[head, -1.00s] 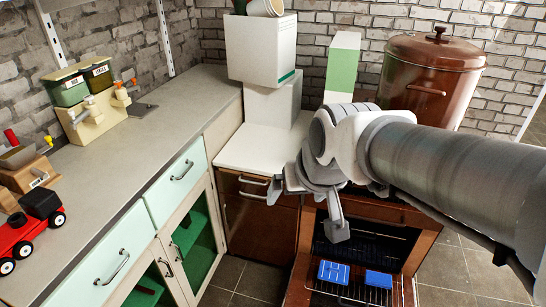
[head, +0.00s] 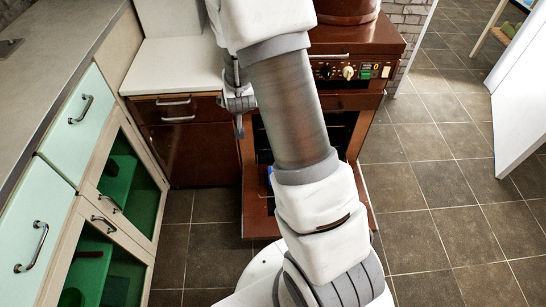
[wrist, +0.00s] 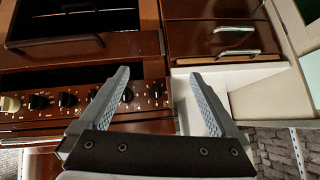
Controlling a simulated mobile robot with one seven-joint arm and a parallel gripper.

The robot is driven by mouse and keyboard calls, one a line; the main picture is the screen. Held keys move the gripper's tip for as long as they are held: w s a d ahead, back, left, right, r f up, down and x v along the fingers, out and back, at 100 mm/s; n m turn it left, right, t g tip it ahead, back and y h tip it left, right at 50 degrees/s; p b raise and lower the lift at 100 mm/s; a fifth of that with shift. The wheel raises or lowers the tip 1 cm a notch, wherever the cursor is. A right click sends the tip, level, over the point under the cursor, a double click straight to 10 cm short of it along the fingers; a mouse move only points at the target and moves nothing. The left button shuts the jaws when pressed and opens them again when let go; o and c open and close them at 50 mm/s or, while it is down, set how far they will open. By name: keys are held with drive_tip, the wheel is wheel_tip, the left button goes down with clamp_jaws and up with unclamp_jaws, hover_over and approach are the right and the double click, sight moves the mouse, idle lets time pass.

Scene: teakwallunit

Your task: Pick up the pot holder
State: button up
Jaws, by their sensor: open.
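A small blue patch (head: 270,174) shows on the lowered oven door (head: 228,212), mostly behind my arm in the head view. It is likely one of the blue pads seen there earlier, and I cannot tell which one is the pot holder. My gripper (head: 240,108) hangs over the front edge of the white counter, left of the stove, above and apart from the blue patch. In the wrist view my gripper (wrist: 160,76) is open with nothing between its fingers. No blue pad shows in the wrist view.
The brown stove (head: 385,45) has a row of knobs, which also show in the wrist view (wrist: 68,99). Brown drawers (head: 185,110) stand left of it, beside green-fronted cabinets (head: 118,165). Tiled floor (head: 440,190) is clear on the right. A white panel (head: 520,105) stands far right.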

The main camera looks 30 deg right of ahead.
drive_tip(key=d+f+h+b, duration=0.2)
drive_tip(key=d+f+b, duration=0.15)
drive_tip(key=f, duration=1.05)
drive_tip(key=s+d+f+t+h+b, duration=0.1)
drive_tip(key=s+d+f+b, duration=0.1)
drive_tip(key=s+f, duration=0.5)
drive_tip(key=s+d+f+t+b, duration=0.2)
drive_tip(key=f, duration=1)
drive_tip(key=s+d+f+t+h+b, duration=0.1)
drive_tip(key=s+d+f+b, duration=0.15)
drive_tip(key=s+f, duration=0.45)
drive_tip(key=shift+n, duration=0.4)
drive_tip(key=b+x, duration=0.1)
drive_tip(key=x, duration=0.3)
drive_tip(key=f+b+x, duration=0.1)
drive_tip(key=b+x, duration=0.1)
drive_tip(key=x, duration=0.3)
drive_tip(key=a+b+x, duration=0.1)
drive_tip(key=x, duration=0.4)
drive_tip(key=shift+f, duration=0.4)
drive_tip(key=b+x, duration=0.3)
drive_tip(key=x, duration=0.1)
drive_tip(key=shift+w+d+f, duration=0.15)
drive_tip(key=shift+w+f, duration=0.15)
drive_tip(key=shift+f, duration=0.05)
drive_tip(key=shift+w+d, duration=0.1)
drive_tip(key=shift+w, duration=0.1)
drive_tip(key=c, duration=1.4)
